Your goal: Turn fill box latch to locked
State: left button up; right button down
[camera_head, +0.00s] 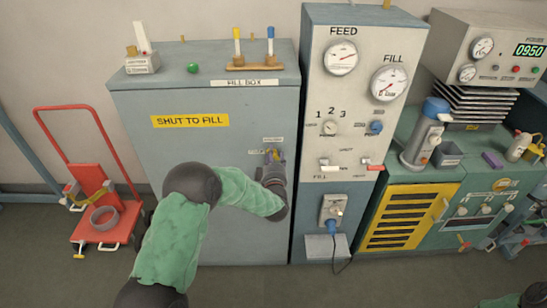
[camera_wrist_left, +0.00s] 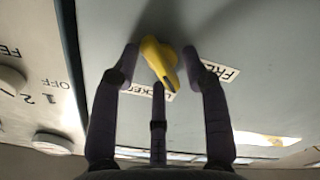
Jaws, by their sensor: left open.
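The fill box (camera_head: 200,110) is a large grey-blue cabinet with a yellow "SHUT TO FILL" label on its front. Its yellow latch (camera_head: 273,153) is at the right of that front, largely covered by my left gripper (camera_head: 273,167). In the left wrist view, the yellow latch (camera_wrist_left: 160,60) sits between the open, dark fingers of my left gripper (camera_wrist_left: 158,75). A "FREE" label (camera_wrist_left: 220,70) is right of the latch and a partly hidden "LOCKED" label (camera_wrist_left: 140,89) is below it. I cannot tell whether any finger touches the latch.
A pale panel (camera_head: 355,105) with FEED and FILL gauges stands right beside the fill box. A red trolley (camera_head: 93,195) stands at the left. A green bench (camera_head: 470,190) with a yellow slotted front is at the right. Floor is clear in front.

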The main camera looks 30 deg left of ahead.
pick_arm(q)
grip_shut()
jog(key=shift+m, duration=0.4)
jog(key=m, duration=0.3)
jog(key=shift+d, duration=0.1)
jog(key=m, duration=0.4)
jog(key=shift+f, duration=0.1)
jog(key=shift+d+m, duration=0.1)
jog(key=shift+m, duration=0.4)
grip_release()
jog(key=shift+w, duration=0.1)
